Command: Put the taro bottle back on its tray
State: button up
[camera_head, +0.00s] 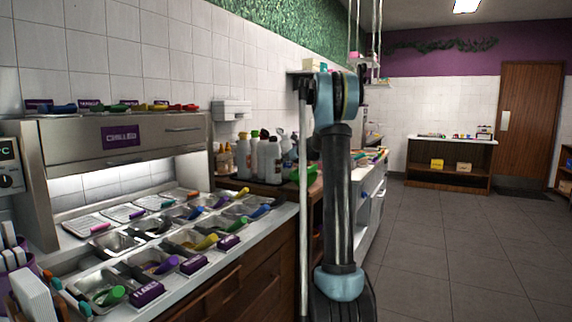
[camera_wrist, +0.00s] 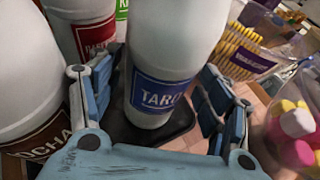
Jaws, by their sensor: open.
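In the wrist view the taro bottle (camera_wrist: 172,55) is white with a blue TARO label and stands nearly upright between the fingers of my gripper (camera_wrist: 155,95). The blue-grey fingers are open on either side of it, and I see a gap at the right finger. Its base meets a dark flat surface (camera_wrist: 180,128), which looks like a tray; whether the bottle rests fully on it I cannot tell. In the head view my arm hides my gripper, and I cannot single out the taro bottle among the bottles there.
Close on the left are a brown-labelled bottle (camera_wrist: 25,80) and a red-labelled bottle (camera_wrist: 85,28). A green-labelled bottle (camera_wrist: 122,8) is behind. On the right are a tub of yellow sticks (camera_wrist: 238,50) and a clear container of pink and yellow pieces (camera_wrist: 292,125). Topping pans (camera_head: 115,243) fill the counter.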

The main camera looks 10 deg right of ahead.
jog(key=v, duration=0.9)
jog(key=s+a+f+n+g, duration=0.25)
jog(key=s+n, duration=0.35)
jog(key=s, duration=0.5)
jog(key=s+a+f+n+g, duration=0.1)
jog(key=s+a+f+n, duration=0.3)
jog(key=s, duration=0.7)
jog(key=s+a+f+n+g, duration=0.2)
jog(key=s+f+n, duration=0.1)
jog(key=s+n, duration=0.55)
jog(key=s+d+f+n+g+h, duration=0.1)
jog(key=s+f+n, duration=0.3)
jog(key=s, duration=0.6)
jog(key=s+d+f+n+g+h, duration=0.2)
jog(key=s+f+n, duration=0.3)
jog(key=s+f, duration=0.3)
jog(key=s+d+f+n+g+h, duration=0.1)
jog(key=s+f+n, duration=0.3)
jog(key=s, duration=0.9)
jog(key=shift+s+d+f+g+h, duration=0.35)
jog(key=shift+d+f+g+h, duration=0.1)
jog(key=shift+f, duration=0.55)
jog(key=shift+n, duration=0.25)
jog(key=shift+w+a+f, duration=0.1)
jog(key=shift+w+f, duration=0.1)
jog(key=shift+w, duration=0.3)
